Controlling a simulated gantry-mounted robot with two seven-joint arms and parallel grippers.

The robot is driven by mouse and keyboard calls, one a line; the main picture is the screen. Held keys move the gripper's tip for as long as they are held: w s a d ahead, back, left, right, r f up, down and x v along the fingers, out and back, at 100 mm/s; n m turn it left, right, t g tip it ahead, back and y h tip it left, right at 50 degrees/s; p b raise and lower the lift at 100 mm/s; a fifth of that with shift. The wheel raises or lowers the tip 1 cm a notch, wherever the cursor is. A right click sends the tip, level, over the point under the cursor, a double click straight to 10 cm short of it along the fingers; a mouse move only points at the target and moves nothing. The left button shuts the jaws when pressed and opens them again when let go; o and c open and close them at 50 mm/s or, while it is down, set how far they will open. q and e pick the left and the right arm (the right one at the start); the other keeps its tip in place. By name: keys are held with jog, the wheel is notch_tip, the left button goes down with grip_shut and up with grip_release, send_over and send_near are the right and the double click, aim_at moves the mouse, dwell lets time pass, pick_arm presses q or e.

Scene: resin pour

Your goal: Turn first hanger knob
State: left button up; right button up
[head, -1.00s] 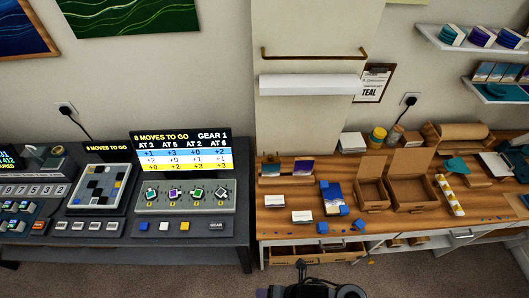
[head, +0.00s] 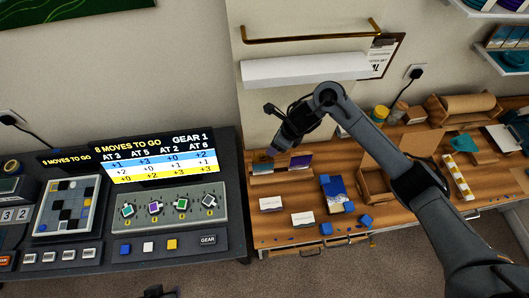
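A row of several small square knobs sits on a grey panel (head: 160,218) of the dark console at left. Above the panel, a lit display (head: 160,160) reads "GEAR 1" and a moves-to-go count. My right gripper (head: 270,130) is in the air right of the display and above the back of the wooden bench. Its fingers look apart with nothing between them. A small dark part at the bottom edge may be my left arm; the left gripper cannot be made out.
Blue, white and yellow buttons and a GEAR key (head: 208,240) lie in front of the knobs. A tile puzzle (head: 66,205) stands to their left. The wooden bench (head: 285,233) holds cards, blue blocks and boxes. A white shelf (head: 305,69) hangs behind my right gripper.

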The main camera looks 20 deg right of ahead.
jog(key=b, duration=0.3)
send_over(263, 155)
jog(key=s+d, duration=0.2)
notch_tip(263, 155, down, 5)
jog(key=x, duration=0.3)
jog(key=shift+a+f+p, duration=0.1)
jog(key=shift+a+p, duration=0.05)
jog(key=shift+p, duration=0.25)
jog(key=shift+x, duration=0.8)
grip_shut()
jog(key=shift+m, duration=0.3)
